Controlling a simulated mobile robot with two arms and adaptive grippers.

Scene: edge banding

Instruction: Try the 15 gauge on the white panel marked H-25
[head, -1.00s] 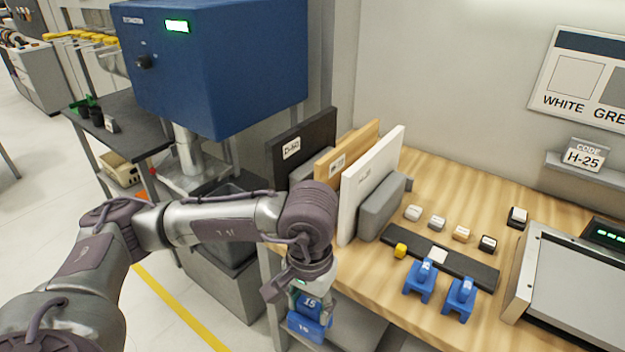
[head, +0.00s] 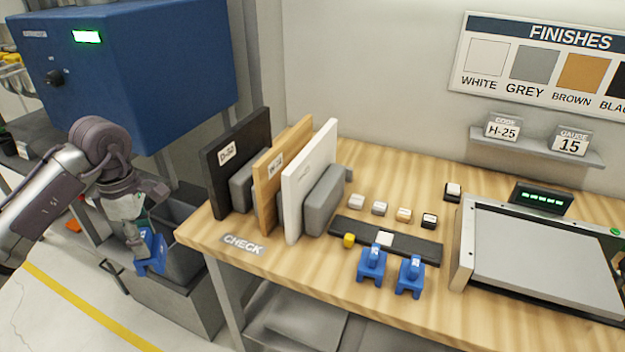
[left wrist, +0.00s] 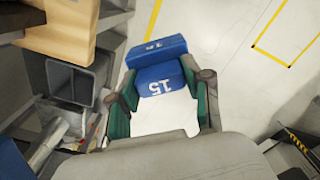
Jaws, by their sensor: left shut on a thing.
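My left gripper (head: 135,222) is shut on a blue gauge (head: 150,254). In the left wrist view the gauge (left wrist: 160,80) sits between the green finger pads and bears the number 15. The gripper is off the table's left end, over the floor side, apart from the panels. The white panel (head: 308,185) stands upright on the table, the rightmost of the upright panels, with a grey block against its right side. The mark on it is too small to read. A shelf card reads H-25 (head: 502,127) and another reads 15 (head: 570,142). My right gripper is out of view.
Brown (head: 270,192) and black (head: 226,166) panels stand left of the white one. A CHECK label (head: 243,245) lies at the table's front left. Two blue gauges (head: 371,265) (head: 410,277) stand by a dark strip (head: 420,247). A blue machine (head: 140,75) stands at left.

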